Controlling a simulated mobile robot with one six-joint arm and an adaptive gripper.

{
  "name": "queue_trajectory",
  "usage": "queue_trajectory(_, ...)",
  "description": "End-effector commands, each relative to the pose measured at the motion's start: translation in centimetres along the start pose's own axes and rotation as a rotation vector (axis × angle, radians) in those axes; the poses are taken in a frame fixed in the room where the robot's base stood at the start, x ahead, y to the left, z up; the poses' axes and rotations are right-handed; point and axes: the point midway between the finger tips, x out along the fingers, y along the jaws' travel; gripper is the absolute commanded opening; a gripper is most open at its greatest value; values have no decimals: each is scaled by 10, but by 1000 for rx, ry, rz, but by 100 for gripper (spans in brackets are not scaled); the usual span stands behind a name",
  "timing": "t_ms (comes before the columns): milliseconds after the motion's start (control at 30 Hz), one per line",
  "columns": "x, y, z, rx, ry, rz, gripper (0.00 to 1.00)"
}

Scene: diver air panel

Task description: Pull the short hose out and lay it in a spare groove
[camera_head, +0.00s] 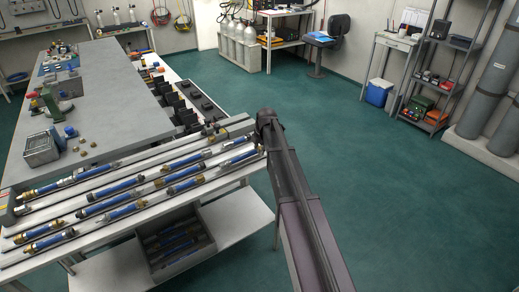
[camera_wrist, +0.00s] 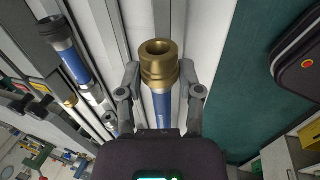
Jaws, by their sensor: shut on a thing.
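In the wrist view my gripper (camera_wrist: 162,92) has its two fingers on either side of a blue hose (camera_wrist: 163,110) with a brass end fitting (camera_wrist: 158,62), and it is shut on it. The fitting points toward the camera's upper side, and the hose's far end is hidden behind the gripper body. I cannot tell whether the hose is lifted clear of the rails. In the head view my arm hides the gripper and most of what it holds. Several other blue hoses lie in the grooved rack (camera_head: 150,228), one of them a hose with a dark end (camera_wrist: 75,62).
A bench (camera_head: 140,100) with a metal basket (camera_head: 41,148) stands behind the rack. A crate of hoses (camera_head: 180,247) sits on the shelf below. Green floor is open right of the rack. A dark case (camera_wrist: 300,62) shows at right in the wrist view.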

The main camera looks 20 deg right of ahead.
Motion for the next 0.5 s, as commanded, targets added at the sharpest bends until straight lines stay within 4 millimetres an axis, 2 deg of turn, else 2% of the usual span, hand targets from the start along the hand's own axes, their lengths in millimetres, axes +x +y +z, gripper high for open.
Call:
queue_trajectory(33, 7, -2, 0, 0, 1, 0, 0)
queue_trajectory(200, 15, -4, 0, 0, 1, 0, 0)
queue_trajectory(500, 19, -5, -1, -1, 0, 0, 0)
